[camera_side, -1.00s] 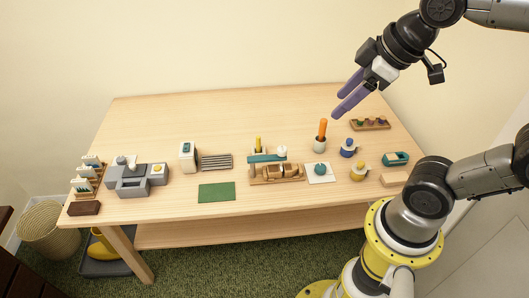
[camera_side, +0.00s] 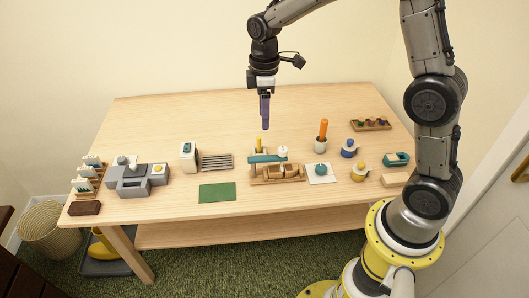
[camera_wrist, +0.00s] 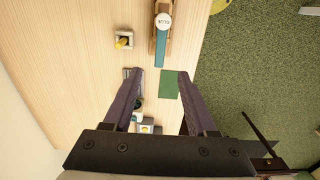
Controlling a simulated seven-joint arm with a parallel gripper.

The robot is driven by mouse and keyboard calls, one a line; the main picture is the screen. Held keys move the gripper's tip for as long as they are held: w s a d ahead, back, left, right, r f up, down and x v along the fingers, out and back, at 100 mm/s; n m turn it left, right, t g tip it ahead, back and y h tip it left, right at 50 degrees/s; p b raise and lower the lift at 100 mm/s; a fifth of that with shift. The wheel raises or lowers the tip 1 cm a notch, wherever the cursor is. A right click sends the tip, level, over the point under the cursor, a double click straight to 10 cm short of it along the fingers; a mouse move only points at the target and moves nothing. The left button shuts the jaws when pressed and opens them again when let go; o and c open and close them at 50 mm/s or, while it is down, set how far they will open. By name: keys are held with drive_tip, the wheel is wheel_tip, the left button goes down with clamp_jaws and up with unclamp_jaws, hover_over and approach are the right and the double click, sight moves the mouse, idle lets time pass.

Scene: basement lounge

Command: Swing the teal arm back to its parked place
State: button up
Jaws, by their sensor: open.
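The teal arm (camera_side: 266,158) is a flat bar over a wooden stand (camera_side: 264,180) near the front middle of the table. Its right end is by a white round cap (camera_side: 282,151), and its free end points left in the side view. In the wrist view the jaws (camera_wrist: 158,88) are apart and empty.
A green mat (camera_side: 217,192), a slatted rack (camera_side: 215,162) and grey blocks (camera_side: 136,180) lie left of the stand. On the right are a white card with a teal knob (camera_side: 320,169), an orange-handled cup (camera_side: 321,142) and small pots.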

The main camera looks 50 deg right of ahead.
sight(264, 157)
wheel_tip(264, 157, down, 14)
drive_tip(key=shift+f, duration=0.1)
idle(0.5)
clamp_jaws()
idle(1.3)
